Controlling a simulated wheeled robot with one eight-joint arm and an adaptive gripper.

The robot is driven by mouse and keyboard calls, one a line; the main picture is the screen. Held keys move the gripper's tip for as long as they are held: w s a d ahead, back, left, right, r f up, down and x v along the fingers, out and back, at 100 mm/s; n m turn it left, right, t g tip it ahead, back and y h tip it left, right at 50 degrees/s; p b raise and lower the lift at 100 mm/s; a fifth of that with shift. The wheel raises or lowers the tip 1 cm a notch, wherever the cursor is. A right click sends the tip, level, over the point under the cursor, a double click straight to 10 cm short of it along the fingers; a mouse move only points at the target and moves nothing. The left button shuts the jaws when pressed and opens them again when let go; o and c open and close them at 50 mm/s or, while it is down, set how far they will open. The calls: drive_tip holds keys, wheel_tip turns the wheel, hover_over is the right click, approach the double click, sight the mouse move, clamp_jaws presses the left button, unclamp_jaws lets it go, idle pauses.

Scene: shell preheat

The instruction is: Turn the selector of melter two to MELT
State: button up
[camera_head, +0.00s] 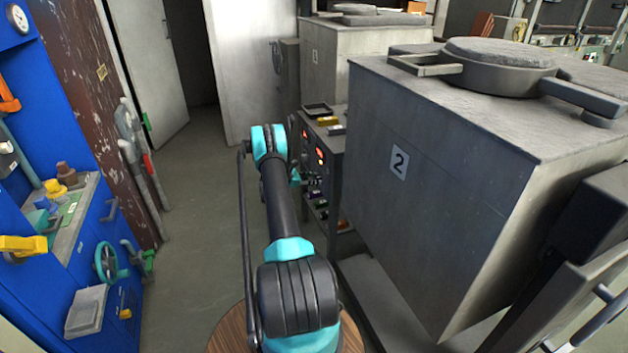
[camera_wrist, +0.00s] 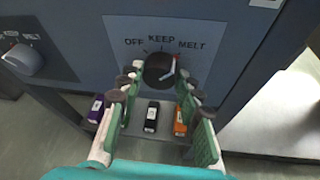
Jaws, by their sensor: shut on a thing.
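Melter two (camera_head: 440,180) is the big grey box with a "2" plate, right of my arm in the head view. In the wrist view, a dark round selector knob (camera_wrist: 160,70) sits on a panel under the labels OFF, KEEP and MELT. In the head view my arm reaches to the control cabinet (camera_head: 336,150), and the knob is hidden.
A second selector (camera_wrist: 23,58) shows at the left in the wrist view. Purple (camera_wrist: 96,109), black (camera_wrist: 152,116) and orange (camera_wrist: 181,120) items lie on a shelf below. A blue workbench (camera_head: 90,235) stands at the left in the head view; the floor between is clear.

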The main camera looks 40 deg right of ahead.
drive_tip(key=o, duration=1.2)
drive_tip(key=shift+c, duration=0.2)
drive_tip(key=shift+a, duration=0.1)
drive_tip(key=v, duration=1.2)
